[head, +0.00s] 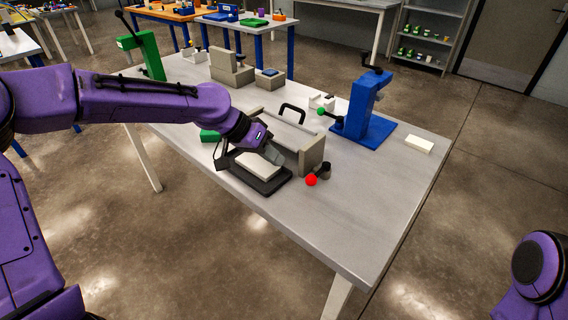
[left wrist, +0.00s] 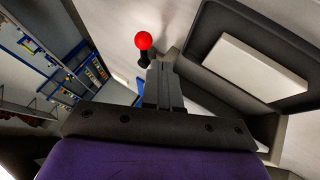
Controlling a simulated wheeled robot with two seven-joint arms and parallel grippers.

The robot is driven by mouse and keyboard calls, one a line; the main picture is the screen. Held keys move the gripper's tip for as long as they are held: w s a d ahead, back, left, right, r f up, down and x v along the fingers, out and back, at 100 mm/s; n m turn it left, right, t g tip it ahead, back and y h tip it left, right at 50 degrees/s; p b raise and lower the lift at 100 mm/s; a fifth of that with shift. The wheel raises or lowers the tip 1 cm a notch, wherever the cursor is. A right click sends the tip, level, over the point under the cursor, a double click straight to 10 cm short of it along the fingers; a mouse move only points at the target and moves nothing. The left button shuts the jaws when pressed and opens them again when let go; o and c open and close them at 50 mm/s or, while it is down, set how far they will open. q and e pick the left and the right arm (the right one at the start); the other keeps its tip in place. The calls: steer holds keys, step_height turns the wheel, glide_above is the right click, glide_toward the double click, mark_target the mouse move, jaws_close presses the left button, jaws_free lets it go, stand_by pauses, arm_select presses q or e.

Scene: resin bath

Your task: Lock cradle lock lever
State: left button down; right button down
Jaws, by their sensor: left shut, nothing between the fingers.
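The lever has a red ball knob (head: 311,180) and a short black stem, at the near right end of the beige cradle (head: 311,155). In the left wrist view the red knob (left wrist: 143,40) shows just beyond and a little left of my fingertips. My left gripper (head: 274,157) is shut and empty, above the black tray beside the cradle, left of the knob. Its closed fingers (left wrist: 162,70) look close to the black stem in the left wrist view; I cannot tell whether they touch. My right gripper is out of view; only a purple part of my right arm shows.
A black tray (head: 268,190) with a pale slab (head: 258,164) lies under my left gripper. A blue press (head: 362,112) with a green knob stands behind the cradle. A green stand (head: 148,54) and grey blocks (head: 231,70) are farther back. The table's front right is clear.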

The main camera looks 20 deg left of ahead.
mark_target(318, 174)
arm_select(q)
steer(key=x, duration=0.8)
steer(key=shift+w+d+f, duration=0.1)
steer(key=shift+d+f, duration=0.05)
steer(key=shift+f, duration=0.1)
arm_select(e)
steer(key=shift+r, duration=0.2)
arm_select(q)
steer(key=shift+d, duration=0.1)
